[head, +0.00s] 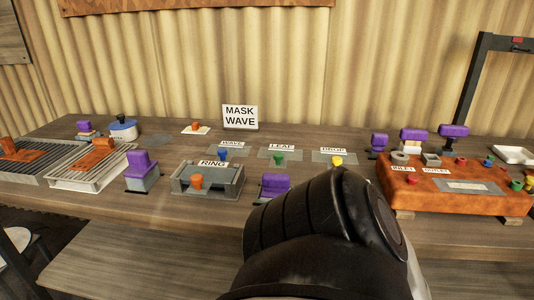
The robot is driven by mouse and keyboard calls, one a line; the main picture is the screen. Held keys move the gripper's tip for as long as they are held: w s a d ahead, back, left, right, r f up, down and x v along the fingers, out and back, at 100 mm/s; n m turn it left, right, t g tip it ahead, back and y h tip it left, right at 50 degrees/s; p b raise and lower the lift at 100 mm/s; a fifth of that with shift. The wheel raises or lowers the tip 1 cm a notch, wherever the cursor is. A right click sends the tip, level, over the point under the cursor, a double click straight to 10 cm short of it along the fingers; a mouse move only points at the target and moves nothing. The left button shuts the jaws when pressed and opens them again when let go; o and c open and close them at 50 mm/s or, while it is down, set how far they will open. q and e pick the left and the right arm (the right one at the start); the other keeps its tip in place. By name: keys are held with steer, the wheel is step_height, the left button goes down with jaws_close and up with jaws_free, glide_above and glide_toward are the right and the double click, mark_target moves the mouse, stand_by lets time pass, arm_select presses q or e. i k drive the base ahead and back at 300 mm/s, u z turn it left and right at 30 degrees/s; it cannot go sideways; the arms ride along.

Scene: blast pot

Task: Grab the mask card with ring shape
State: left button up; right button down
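A card labelled RING (213,163) sits in a grey open-topped holder (232,190) near the middle of the table. An orange knob (196,181) stands at its front. Behind it, in a row to the right, lie flat grey cards labelled WAVE (232,143), LEAF (281,146) and one whose label is hard to read (333,150). They carry a blue knob (223,155), a green knob (278,158) and a yellow knob (337,160). A dark link of my arm fills the lower middle right. Neither gripper shows.
A sign reading MASK WAVE (240,117) stands behind the cards. Purple-topped blocks (141,168) (273,186) flank the holder. Grey trays with orange pieces (92,170) are at left. An orange slab (455,187) with knobs is at right. My arm hides part of the table's front edge.

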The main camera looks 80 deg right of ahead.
mark_target(201, 176)
steer(key=k, duration=0.35)
steer(key=z, duration=1.1)
